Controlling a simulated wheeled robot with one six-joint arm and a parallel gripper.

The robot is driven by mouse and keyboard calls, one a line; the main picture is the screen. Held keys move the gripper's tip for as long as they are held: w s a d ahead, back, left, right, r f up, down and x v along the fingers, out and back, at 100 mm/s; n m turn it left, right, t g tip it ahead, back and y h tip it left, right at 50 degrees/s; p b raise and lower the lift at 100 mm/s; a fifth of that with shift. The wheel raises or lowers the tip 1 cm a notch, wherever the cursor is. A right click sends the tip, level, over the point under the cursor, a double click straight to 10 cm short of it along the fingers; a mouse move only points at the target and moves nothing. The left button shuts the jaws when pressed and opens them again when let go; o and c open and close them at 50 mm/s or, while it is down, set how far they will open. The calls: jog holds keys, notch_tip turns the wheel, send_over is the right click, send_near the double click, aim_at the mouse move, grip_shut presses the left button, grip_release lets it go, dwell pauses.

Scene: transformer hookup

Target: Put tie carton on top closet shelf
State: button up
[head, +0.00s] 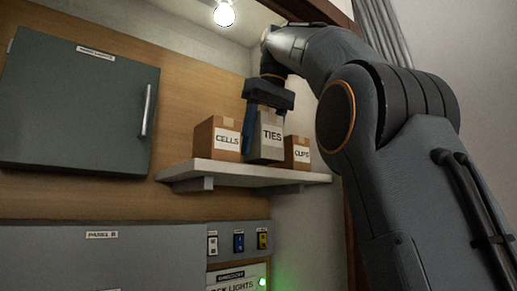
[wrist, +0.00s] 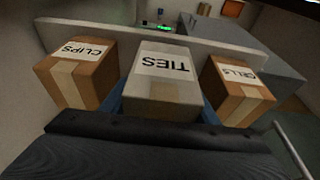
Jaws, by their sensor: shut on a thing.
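The tie carton (head: 268,146), a grey box labelled TIES, is between the cells carton (head: 217,139) and the clips carton (head: 297,153) at the white shelf (head: 240,174). My gripper (head: 262,112) reaches it from above and behind in the head view, with a blue finger on its left side. In the wrist view the tie carton (wrist: 163,80) sits between the blue fingers, and my gripper (wrist: 163,105) is shut on it. The carton looks upright. I cannot tell whether its base touches the shelf.
The cells carton (wrist: 238,90) and clips carton (wrist: 78,72) stand close on either side in the wrist view. A grey closed cabinet (head: 75,105) is at left. Switches (head: 238,242) are below the shelf, and a lit bulb (head: 223,14) hangs above.

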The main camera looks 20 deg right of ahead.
jog(key=shift+w+a, duration=0.15)
jog(key=shift+w, duration=0.2)
jog(key=shift+s+f, duration=0.15)
jog(key=shift+f, duration=0.6)
jog(key=shift+f, duration=0.15)
jog(key=o, duration=1.1)
